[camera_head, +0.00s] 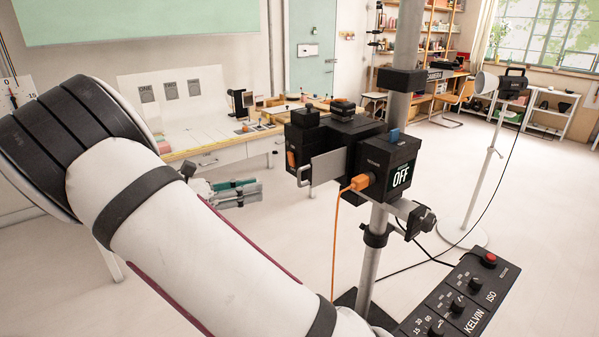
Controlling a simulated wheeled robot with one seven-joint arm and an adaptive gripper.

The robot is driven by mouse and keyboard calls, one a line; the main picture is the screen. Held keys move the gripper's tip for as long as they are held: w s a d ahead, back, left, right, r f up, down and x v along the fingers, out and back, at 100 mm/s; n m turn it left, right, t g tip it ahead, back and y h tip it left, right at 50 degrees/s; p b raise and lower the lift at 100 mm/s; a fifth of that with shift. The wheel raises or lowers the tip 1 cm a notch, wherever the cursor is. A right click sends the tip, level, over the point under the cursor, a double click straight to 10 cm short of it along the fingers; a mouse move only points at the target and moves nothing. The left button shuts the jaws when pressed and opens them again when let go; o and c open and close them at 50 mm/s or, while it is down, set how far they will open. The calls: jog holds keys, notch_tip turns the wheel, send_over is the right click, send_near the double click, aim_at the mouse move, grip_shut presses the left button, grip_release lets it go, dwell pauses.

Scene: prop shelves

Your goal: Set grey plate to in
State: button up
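The grey plate (328,167) is a flat metal piece that juts out to the left from a black camera-like unit (345,138) on a grey upright pole. It stands partly outside the unit; how far it reaches inside is hidden. A thin metal handle or bracket shows at its lower left. My gripper (246,192) is to the left of the plate and slightly lower in the picture, with a clear gap in the picture between them. My white arm hides its rear part. Its fingers are small and seen from the side, so I cannot tell their opening.
A black box reading "OFF" (399,176) is on the unit's right, with an orange plug (358,183) and hanging cable. A control panel (462,304) with knobs stands at lower right. A worktable (212,150) is behind.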

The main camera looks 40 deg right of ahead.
aim_at(299, 173)
jog(key=d+p, duration=0.1)
jog(key=d, duration=0.3)
jog(key=s+d+p, duration=0.1)
jog(key=d, duration=0.3)
jog(key=d+p, duration=0.1)
jog(key=d, duration=0.4)
jog(key=shift+s+d+p, duration=0.1)
jog(key=shift+s+p, duration=0.25)
jog(key=shift+c, duration=0.4)
grip_shut()
